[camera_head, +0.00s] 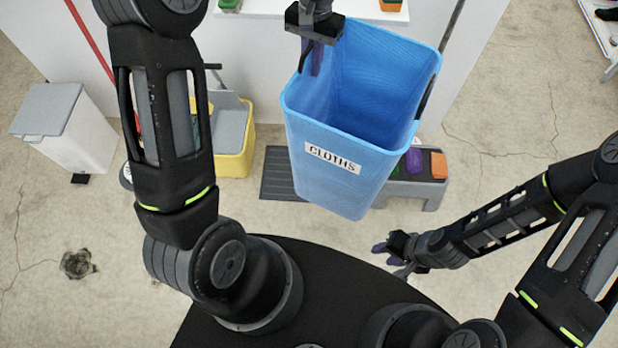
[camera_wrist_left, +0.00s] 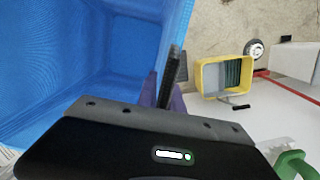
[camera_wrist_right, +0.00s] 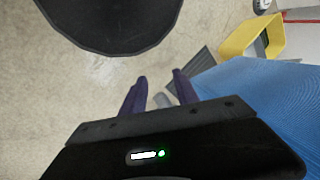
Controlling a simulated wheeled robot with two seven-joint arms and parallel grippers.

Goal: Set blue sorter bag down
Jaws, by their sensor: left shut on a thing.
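The blue sorter bag (camera_head: 345,185), labelled CLOTHS, is an open, empty-looking bin in the middle of the head view. It appears held up above the floor and slightly tilted. My left gripper (camera_head: 313,62) is shut on its far left rim; the blue wall also fills the left of the left wrist view (camera_wrist_left: 70,60), beside the fingers (camera_wrist_left: 168,88). My right gripper (camera_head: 388,249) is open and empty, low and to the right of the bag. In the right wrist view its fingers (camera_wrist_right: 158,92) are apart, and the bag's blue side (camera_wrist_right: 255,95) is to their right.
A grey step stool (camera_head: 425,190) with coloured items and a dark ribbed mat (camera_head: 278,175) lie behind the bag. A yellow mop bucket (camera_head: 237,160) and a white bin (camera_head: 65,130) stand left. A white shelf edge (camera_head: 265,8) is behind.

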